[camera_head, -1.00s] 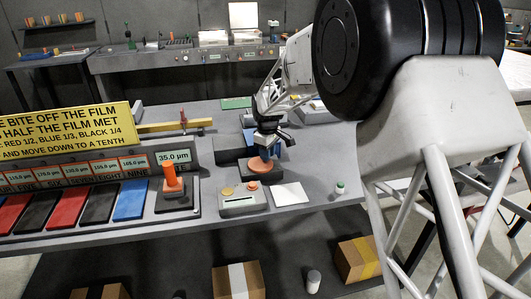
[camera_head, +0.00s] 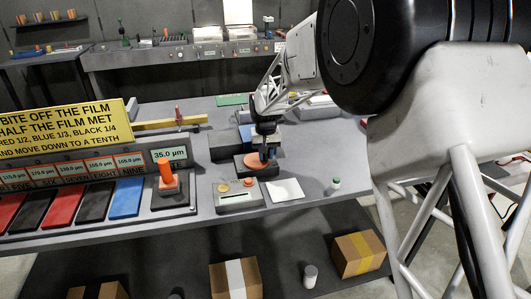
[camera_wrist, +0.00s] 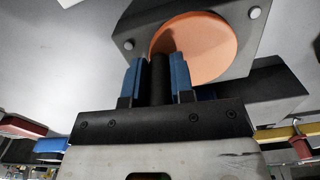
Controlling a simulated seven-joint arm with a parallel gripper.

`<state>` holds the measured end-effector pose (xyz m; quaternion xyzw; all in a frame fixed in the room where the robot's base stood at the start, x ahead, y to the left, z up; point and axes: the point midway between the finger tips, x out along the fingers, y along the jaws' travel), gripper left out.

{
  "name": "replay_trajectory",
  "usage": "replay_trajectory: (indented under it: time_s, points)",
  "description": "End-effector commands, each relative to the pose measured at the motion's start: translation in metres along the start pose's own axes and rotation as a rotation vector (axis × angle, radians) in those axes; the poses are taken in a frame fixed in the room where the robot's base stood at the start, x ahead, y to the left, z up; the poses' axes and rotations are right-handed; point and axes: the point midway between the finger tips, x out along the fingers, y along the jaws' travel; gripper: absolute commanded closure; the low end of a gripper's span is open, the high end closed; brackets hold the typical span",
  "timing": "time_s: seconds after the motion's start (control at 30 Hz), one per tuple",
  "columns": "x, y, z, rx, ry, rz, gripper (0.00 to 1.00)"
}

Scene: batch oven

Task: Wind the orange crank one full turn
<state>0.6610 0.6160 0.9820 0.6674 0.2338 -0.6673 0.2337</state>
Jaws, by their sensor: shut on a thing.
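The orange crank is a round orange disc (camera_head: 250,162) on a dark base on the bench, in the middle of the head view. The disc also shows in the wrist view (camera_wrist: 212,48), with a dark upright handle (camera_wrist: 160,80) near its rim. My gripper (camera_head: 267,154) reaches down at the right side of the disc. In the wrist view its two blue fingers (camera_wrist: 158,80) are shut on the handle, one on each side. The handle's foot is partly hidden by the fingers.
An orange lever (camera_head: 166,178) and a 35.0 µm display (camera_head: 172,157) are at left.

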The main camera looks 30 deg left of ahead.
Motion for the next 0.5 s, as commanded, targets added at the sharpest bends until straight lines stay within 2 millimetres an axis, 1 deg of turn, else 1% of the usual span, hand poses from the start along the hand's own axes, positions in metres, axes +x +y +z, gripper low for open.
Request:
replay_trajectory:
  time_s: [0.2,0.5]
  points:
    - [-0.0013,-0.0013,0.0032,0.106,0.001,0.000,1.00]
    - [-0.0011,-0.0018,0.0045,0.150,0.001,0.000,1.00]
